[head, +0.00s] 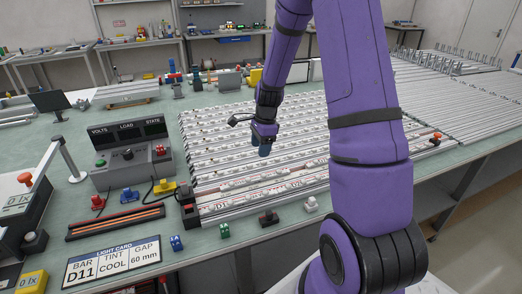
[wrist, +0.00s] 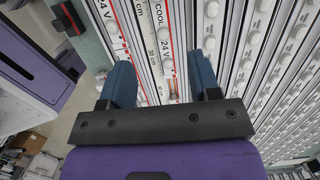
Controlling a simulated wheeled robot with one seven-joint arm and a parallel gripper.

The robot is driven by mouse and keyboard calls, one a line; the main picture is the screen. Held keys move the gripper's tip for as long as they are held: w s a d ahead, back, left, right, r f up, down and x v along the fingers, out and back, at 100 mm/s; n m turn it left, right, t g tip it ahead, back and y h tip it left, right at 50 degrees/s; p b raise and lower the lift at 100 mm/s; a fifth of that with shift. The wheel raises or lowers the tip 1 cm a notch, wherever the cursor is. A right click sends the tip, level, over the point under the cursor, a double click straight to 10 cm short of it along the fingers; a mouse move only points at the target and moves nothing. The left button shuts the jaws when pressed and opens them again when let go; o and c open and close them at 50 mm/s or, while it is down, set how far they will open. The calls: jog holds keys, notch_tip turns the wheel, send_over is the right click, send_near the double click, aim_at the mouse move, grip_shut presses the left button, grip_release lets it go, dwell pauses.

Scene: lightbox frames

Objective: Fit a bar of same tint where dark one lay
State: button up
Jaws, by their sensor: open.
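My gripper (head: 264,147) is above the lightbox frame (head: 186,136), its jaws pointing down. In the wrist view its two blue fingers (wrist: 163,75) are apart, with no bar held between them. Light bars (head: 262,183) lie in long parallel rows across the frame. Between and beyond the fingers, a white bar (wrist: 162,38) printed "24 V" and "COOL" shows in the wrist view, with red lines beside the rows. The light card (head: 112,262) reads bar D11, tint COOL, gap 60 mm. I cannot tell which bar is dark.
A tester (head: 128,150) marked VOLTS, LOAD, STATE stands left of the frame. A black tray with orange strips (head: 115,222) lies before it. Small coloured clips (head: 176,243) line the bench's front. My upper arm hides part of the frame's right side.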

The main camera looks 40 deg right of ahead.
jog(key=s+a+r+n+t, duration=0.1)
jog(key=s+a+r+n, duration=0.25)
jog(key=r, duration=0.35)
jog(key=s+a+r+n+t+h, duration=0.1)
jog(key=s+a+r+n, duration=0.25)
jog(key=r, duration=0.35)
jog(key=s+a+r+n, duration=0.3)
jog(key=r+n, duration=0.1)
jog(key=r, duration=0.3)
jog(key=s+a+r+n+t, duration=0.1)
jog(key=s+a+r+n, duration=0.1)
jog(key=s+n, duration=0.3)
jog(key=s+a+r+n+t, duration=0.1)
jog(key=s+r+n, duration=0.4)
jog(key=s, duration=0.6)
jog(key=shift+a+r+t+h, duration=0.15)
jog(key=shift+a+t+h, duration=0.25)
jog(key=shift+a, duration=0.5)
